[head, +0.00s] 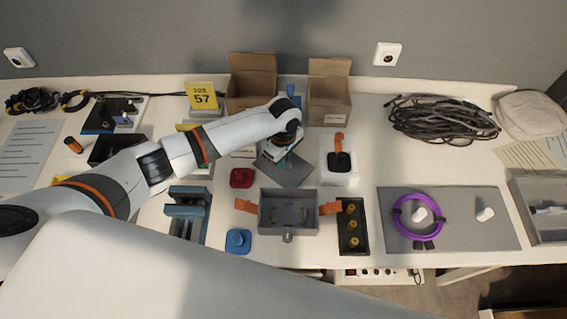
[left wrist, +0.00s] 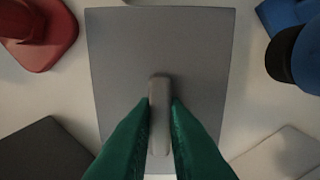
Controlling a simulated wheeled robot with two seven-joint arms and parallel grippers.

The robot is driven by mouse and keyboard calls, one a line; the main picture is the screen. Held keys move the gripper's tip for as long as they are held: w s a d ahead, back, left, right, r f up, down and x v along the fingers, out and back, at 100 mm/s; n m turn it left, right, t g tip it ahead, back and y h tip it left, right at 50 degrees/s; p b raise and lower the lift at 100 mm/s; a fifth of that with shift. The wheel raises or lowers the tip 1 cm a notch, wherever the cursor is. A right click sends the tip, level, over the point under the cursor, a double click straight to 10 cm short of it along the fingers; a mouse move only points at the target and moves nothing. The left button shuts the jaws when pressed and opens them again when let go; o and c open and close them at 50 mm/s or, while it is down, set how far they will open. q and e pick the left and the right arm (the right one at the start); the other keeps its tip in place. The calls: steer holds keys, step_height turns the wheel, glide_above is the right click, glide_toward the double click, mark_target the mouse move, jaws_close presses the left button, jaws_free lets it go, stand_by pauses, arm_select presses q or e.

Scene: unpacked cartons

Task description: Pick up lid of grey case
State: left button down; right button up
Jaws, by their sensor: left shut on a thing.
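The grey case (head: 288,212) stands open on the table, in front of my left gripper in the head view, held between two orange clamps. Its lid (head: 290,172) is a flat grey plate behind the case, partly hidden by my left gripper (head: 281,152). In the left wrist view the lid (left wrist: 112,62) fills the middle, with a raised light grey handle (left wrist: 159,90) on it. The green fingers of my left gripper (left wrist: 160,115) are shut on this handle from both sides. I cannot tell whether the lid touches the table. My right gripper is not in view.
A red block (head: 241,178) lies left of the lid, also seen in the left wrist view (left wrist: 35,35). A white box with a black and orange item (head: 340,160) stands to the right. Two open cartons (head: 329,98) stand behind. A blue knob (head: 238,241) sits near the front edge.

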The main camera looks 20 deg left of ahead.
arm_select(q)
steer(key=shift+r, duration=0.1)
steer(key=shift+s+r, duration=0.15)
step_height(320, 180, up, 11)
steer(key=s+d, duration=0.2)
steer(key=s, duration=0.7)
steer(key=s+d, duration=0.3)
steer(key=s, duration=0.7)
steer(key=shift+d, duration=0.25)
